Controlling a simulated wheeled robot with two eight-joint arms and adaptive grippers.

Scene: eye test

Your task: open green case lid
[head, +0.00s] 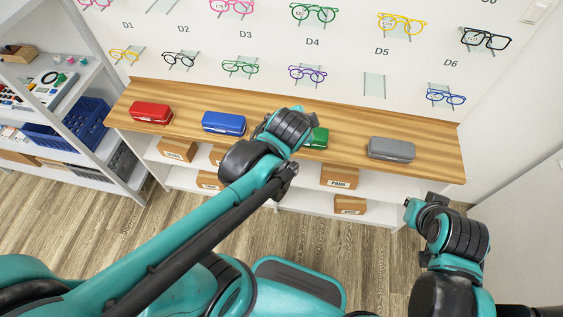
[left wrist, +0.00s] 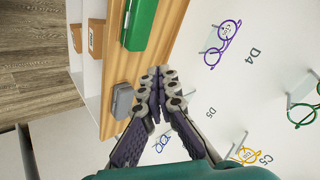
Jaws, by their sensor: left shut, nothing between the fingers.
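The green case (head: 319,138) sits on the wooden shelf top (head: 350,133), mostly hidden behind my left wrist in the head view. It also shows in the left wrist view (left wrist: 141,22), cut off by the top edge; its lid looks shut. My left gripper (left wrist: 160,72) is shut and empty, its fingertips just below and right of the green case in that picture, with no contact visible. In the head view my left arm reaches over the shelf and its fingers are hidden. My right arm shows at the lower right, but its fingers do not.
A red case (head: 151,112), a blue case (head: 224,123) and a grey case (head: 391,149) share the shelf top. Eyeglasses hang on the white wall above. Cardboard boxes (head: 339,176) sit below. A blue crate (head: 66,126) stands on the left rack.

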